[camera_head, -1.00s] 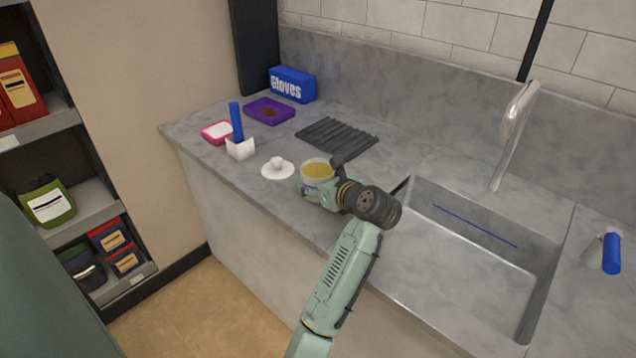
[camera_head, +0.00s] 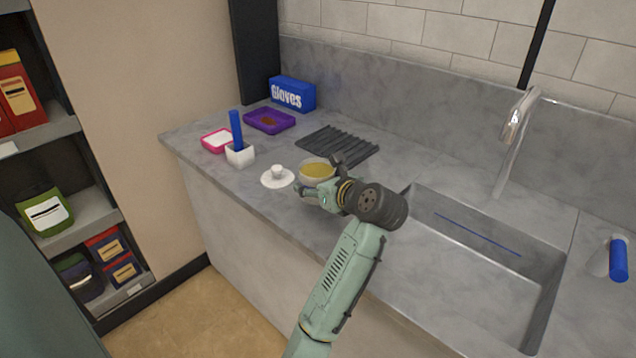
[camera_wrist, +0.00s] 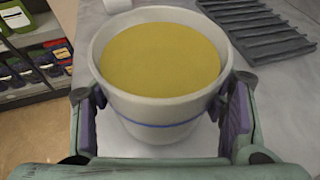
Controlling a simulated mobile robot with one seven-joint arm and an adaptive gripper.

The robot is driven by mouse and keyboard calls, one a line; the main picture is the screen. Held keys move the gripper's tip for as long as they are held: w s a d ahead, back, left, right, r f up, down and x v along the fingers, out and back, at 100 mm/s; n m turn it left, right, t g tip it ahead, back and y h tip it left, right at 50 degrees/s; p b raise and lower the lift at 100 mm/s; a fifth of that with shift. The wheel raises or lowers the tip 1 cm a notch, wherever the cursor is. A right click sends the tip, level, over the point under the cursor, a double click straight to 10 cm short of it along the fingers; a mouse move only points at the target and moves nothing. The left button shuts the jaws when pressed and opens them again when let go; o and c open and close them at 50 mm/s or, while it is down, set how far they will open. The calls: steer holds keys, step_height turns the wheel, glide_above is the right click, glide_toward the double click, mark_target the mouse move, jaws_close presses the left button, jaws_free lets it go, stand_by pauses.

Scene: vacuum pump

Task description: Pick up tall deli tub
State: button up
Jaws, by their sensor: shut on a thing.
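The tall deli tub (camera_head: 317,171) is a whitish round tub filled with something yellow, on or just above the grey counter left of the sink. In the wrist view the tub (camera_wrist: 160,105) is upright, with a thin blue line around its side. My gripper (camera_head: 322,184) is shut on it, and in the wrist view its two fingers (camera_wrist: 163,125) press on the left and right of the tub. I cannot tell whether the tub's base touches the counter.
A white knobbed lid (camera_head: 277,179) lies just left of the tub. A black ridged rack (camera_head: 340,143) lies behind it. A white holder (camera_head: 240,155) with a blue stick, a pink tray (camera_head: 217,140), a purple tray (camera_head: 269,121) and a blue gloves box (camera_head: 293,93) stand farther left. The sink (camera_head: 470,255) is at right.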

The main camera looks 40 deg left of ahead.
steer(key=s+d+b, duration=0.1)
steer(key=s+d, duration=0.2)
steer(key=s, duration=0.3)
steer(key=s+d+r+b, duration=0.1)
steer(key=s+d+b, duration=0.1)
steer(key=s, duration=0.4)
steer(key=shift+d+r, duration=0.15)
steer(key=shift+d, duration=0.6)
steer(key=shift+s, duration=0.25)
